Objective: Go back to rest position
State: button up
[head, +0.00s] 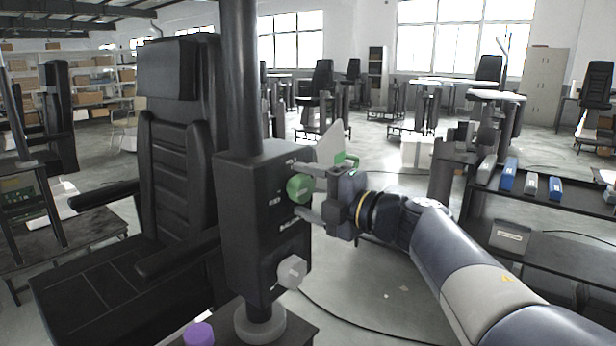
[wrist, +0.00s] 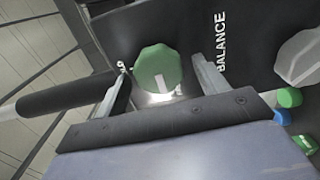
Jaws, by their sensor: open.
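My gripper (head: 308,192) is at the front face of the black control box (head: 262,245) on the lift column. Its fingers are open, one on each side of a green knob (head: 299,188). In the wrist view my gripper (wrist: 162,88) shows both fingers apart, with the green knob (wrist: 158,68) between and beyond them. I cannot tell whether a finger touches the knob. The word BALANCE is on the box (wrist: 265,45) beside the knob. A pale knob (head: 291,271) sits lower on the same box; it also shows in the wrist view (wrist: 300,58).
The dark column (head: 240,80) rises above the box. A black chair (head: 180,150) stands to its left. A dark bench (head: 540,205) with blue and white boxes is on the right. Open floor (head: 385,290) lies under my arm.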

jog(key=shift+w+a, duration=0.15)
jog(key=shift+a, duration=0.1)
jog(key=shift+d, duration=0.1)
